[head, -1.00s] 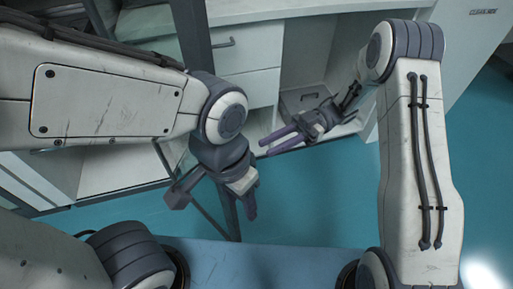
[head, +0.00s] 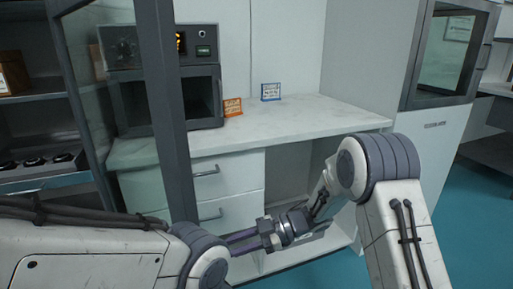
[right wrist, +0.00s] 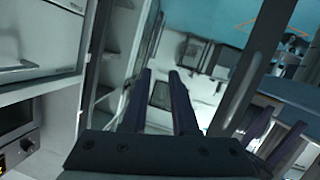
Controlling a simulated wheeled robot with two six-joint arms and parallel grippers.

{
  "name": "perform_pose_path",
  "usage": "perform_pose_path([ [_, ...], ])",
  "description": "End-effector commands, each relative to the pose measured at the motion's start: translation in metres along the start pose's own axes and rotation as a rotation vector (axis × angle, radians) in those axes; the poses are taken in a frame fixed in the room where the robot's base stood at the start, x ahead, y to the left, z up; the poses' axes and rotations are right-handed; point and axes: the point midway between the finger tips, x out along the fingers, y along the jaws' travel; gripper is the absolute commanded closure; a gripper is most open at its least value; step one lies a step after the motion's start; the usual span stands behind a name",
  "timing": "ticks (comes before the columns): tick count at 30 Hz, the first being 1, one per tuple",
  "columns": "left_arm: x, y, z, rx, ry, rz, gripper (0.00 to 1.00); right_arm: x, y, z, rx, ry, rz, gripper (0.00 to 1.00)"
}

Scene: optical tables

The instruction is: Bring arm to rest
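My right gripper (head: 232,243) shows low in the head view, its purple fingers pointing left in front of the lower cabinet. The right wrist view shows its two fingers (right wrist: 160,75) apart with nothing between them, so it is open and empty. My left gripper is below the edge of the head view. In the right wrist view, two purple-blue fingers at the lower right look like my left gripper (right wrist: 285,117); they stand apart with nothing seen between them.
A white counter (head: 290,124) carries an oven-like device (head: 165,100), an orange sign (head: 232,107) and a blue sign (head: 270,92). Drawers (head: 225,180) are below. A dark glass-door frame (head: 172,130) stands close on the left. Teal floor (head: 465,205) is clear at right.

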Motion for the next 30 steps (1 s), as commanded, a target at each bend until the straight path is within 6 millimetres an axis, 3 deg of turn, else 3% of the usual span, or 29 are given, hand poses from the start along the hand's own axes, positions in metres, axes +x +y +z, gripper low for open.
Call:
perform_pose_path([
  [3, 0.0, 0.0, 0.0, 0.0, 0.0, 0.0, 0.5, 0.013, 0.042, -0.014, -0.039, -0.166, 0.215, 0.73],
  [7, 0.0, 0.0, 0.0, 0.0, 0.0, 0.0, 0.5, 0.006, 0.074, -0.024, -0.015, -0.345, 0.442, 0.73],
  [10, 0.0, 0.0, 0.0, 0.0, 0.0, 0.0, 0.5, -0.009, 0.082, -0.031, 0.047, -0.475, 0.596, 0.73],
  [14, 0.0, 0.0, 0.0, 0.0, 0.0, 0.0, 0.5, -0.034, 0.068, -0.035, 0.184, -0.636, 0.756, 0.73],
  [17, 0.0, 0.0, 0.0, 0.0, 0.0, 0.0, 0.5, -0.053, 0.037, -0.036, 0.327, -0.752, 0.836, 0.73],
  [20, 0.0, 0.0, 0.0, 0.0, 0.0, 0.0, 0.5, -0.066, -0.009, -0.035, 0.496, -0.86, 0.871, 0.73],
  [24, 0.0, 0.0, 0.0, 0.0, 0.0, 0.0, 0.5, -0.075, -0.091, -0.037, 0.748, -0.988, 0.839, 0.73],
  [30, 0.0, 0.0, 0.0, 0.0, 0.0, 0.0, 0.5, -0.071, -0.192, -0.049, 1.02, -1.103, 0.696, 0.73],
])
